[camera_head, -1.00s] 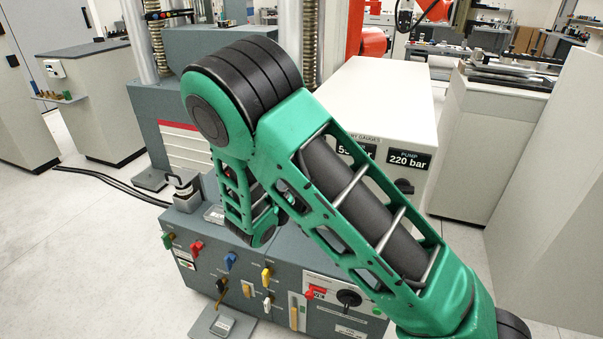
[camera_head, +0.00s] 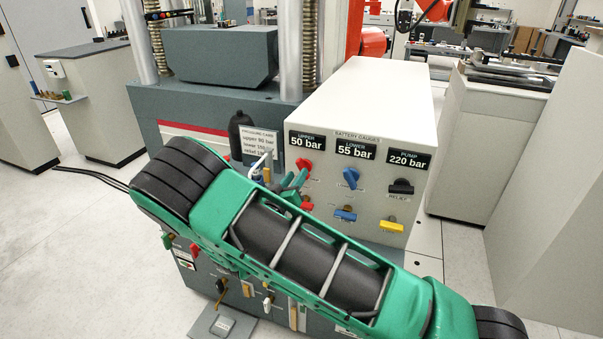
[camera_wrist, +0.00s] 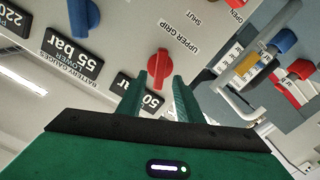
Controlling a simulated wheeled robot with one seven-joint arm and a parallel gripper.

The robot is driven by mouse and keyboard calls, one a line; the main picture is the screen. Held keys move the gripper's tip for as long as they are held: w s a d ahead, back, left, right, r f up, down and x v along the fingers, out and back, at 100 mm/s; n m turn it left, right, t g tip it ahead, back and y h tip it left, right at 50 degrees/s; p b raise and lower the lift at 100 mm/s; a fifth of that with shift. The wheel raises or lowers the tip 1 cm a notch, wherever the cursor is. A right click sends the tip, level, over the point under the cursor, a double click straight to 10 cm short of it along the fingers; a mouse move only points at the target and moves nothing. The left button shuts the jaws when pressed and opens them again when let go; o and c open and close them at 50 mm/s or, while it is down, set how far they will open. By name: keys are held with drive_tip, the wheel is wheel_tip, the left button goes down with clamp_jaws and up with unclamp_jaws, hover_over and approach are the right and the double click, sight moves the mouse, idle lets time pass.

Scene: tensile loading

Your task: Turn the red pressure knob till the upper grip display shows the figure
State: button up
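The red pressure knob (camera_head: 304,167) is on the white gauge box, under the upper display (camera_head: 306,141), which reads 50 bar. In the wrist view the red knob (camera_wrist: 160,70) sits beside the "UPPER GRIP" label, with its display (camera_wrist: 150,101) partly hidden by a finger. My gripper (camera_wrist: 162,82) is open, one green finger on each side of the knob's near end. I cannot tell whether they touch it. In the head view my gripper (camera_head: 294,186) is just below and left of the knob. A pressure card (camera_head: 262,143) lists an upper figure, too small to read surely.
The lower display (camera_head: 356,151) reads 55 bar above a blue knob (camera_head: 351,178); the pump display (camera_head: 408,159) reads 220 bar above a black knob (camera_head: 401,187). Red, blue and yellow (camera_head: 391,227) valve handles sit below. A dark bottle (camera_head: 240,134) stands left of the card.

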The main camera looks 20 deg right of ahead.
drive_tip(key=shift+x, duration=1.85)
drive_tip(key=shift+c, duration=0.6)
clamp_jaws()
drive_tip(key=shift+w+a+f+n, duration=0.1)
drive_tip(key=shift+a+f+n, duration=0.05)
drive_tip(key=shift+n, duration=2.45)
drive_tip(key=shift+s+a+f+n, duration=0.1)
drive_tip(key=shift+a+f+n, duration=0.1)
drive_tip(key=shift+n, duration=2.4)
drive_tip(key=shift+w+a+f+n, duration=0.1)
drive_tip(key=shift+f+n, duration=0.05)
drive_tip(key=shift+n, duration=2.45)
drive_tip(key=shift+f, duration=0.1)
